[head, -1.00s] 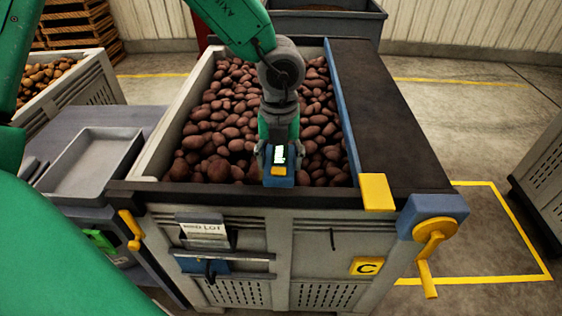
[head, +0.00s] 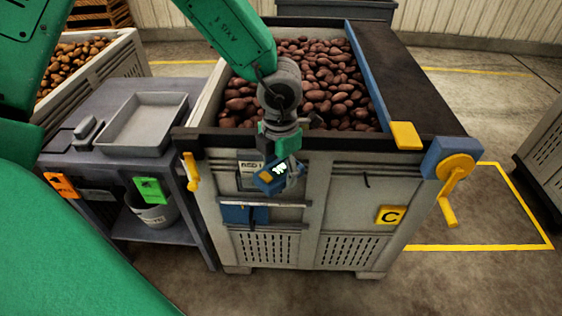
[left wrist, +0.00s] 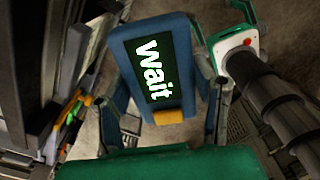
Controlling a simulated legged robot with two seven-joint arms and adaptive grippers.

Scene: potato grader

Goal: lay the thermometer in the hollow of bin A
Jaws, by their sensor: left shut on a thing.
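The thermometer is a blue box with a yellow button and a lit screen; it shows in the head view (head: 268,181) and in the left wrist view (left wrist: 180,88), where the screen reads "wait". My left gripper (head: 284,173) is shut on it and holds it tilted, in front of the front wall of the bin of red potatoes (head: 345,205). That bin has a yellow C sign (head: 390,215). Another bin (head: 112,80), with tan potatoes, stands at the far left; I see no letter on it. I cannot make out bin A or its hollow. My right gripper is not in view.
A grey bench (head: 75,153) with a shallow tray (head: 150,140) stands left of bin C, a bucket (head: 155,215) on its lower shelf. A yellow crank (head: 455,180) juts from bin C's right front corner. Floor in front is clear.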

